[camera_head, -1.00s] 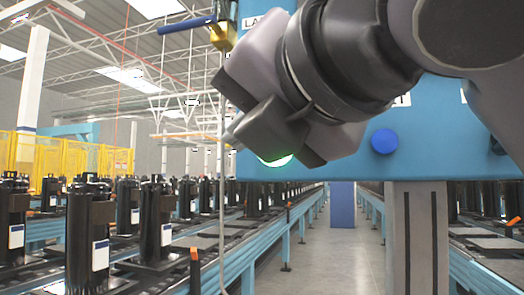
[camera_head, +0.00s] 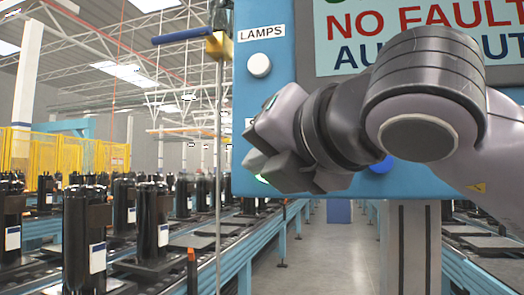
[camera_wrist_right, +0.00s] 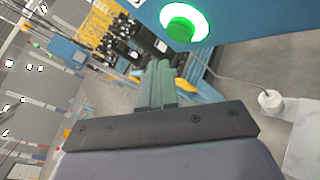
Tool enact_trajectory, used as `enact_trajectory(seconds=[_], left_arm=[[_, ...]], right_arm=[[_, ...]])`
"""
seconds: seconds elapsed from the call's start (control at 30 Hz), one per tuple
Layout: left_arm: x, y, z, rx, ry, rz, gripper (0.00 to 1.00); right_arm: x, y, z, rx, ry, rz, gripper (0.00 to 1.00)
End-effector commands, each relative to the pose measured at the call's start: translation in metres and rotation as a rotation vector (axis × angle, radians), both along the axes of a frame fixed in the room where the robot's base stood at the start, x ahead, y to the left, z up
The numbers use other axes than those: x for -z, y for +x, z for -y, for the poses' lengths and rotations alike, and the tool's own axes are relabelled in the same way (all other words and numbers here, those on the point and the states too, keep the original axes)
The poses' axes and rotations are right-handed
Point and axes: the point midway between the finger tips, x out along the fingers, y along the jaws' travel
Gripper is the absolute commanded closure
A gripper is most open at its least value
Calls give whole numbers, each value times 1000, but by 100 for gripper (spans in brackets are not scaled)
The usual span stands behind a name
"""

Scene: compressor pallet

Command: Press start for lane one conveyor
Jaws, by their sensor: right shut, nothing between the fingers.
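A blue control panel (camera_head: 310,75) hangs in front of me. A lit green button (camera_head: 262,179) is mostly hidden behind my right gripper (camera_head: 254,160) in the head view. In the right wrist view the green button (camera_wrist_right: 184,22) glows fully in view at the top, on the panel's blue face (camera_wrist_right: 148,12). The right gripper also shows there (camera_wrist_right: 158,80), its two fingers together and empty, pointing up just below and left of the button. A gap shows between fingertips and button in that picture. No lane label is readable. My left gripper is not in view.
The panel also carries a white button (camera_head: 259,65) under a LAMPS label, a blue button (camera_head: 381,165) and a screen (camera_head: 345,45) reading NO FAULT, partly covered by my arm. Conveyors (camera_head: 240,245) with black compressors (camera_head: 85,225) run at left. The aisle floor (camera_head: 320,260) is clear.

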Motion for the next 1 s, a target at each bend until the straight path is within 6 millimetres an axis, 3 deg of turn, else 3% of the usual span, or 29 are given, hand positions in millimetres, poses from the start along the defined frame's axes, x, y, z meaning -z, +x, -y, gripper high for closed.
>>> enact_trajectory(seconds=[0.3, 1.0], left_arm=[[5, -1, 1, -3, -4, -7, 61], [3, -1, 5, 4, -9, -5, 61]], right_arm=[[2, 18, 6, 1, 1, -1, 100], [2, 18, 6, 0, -1, -1, 100]])
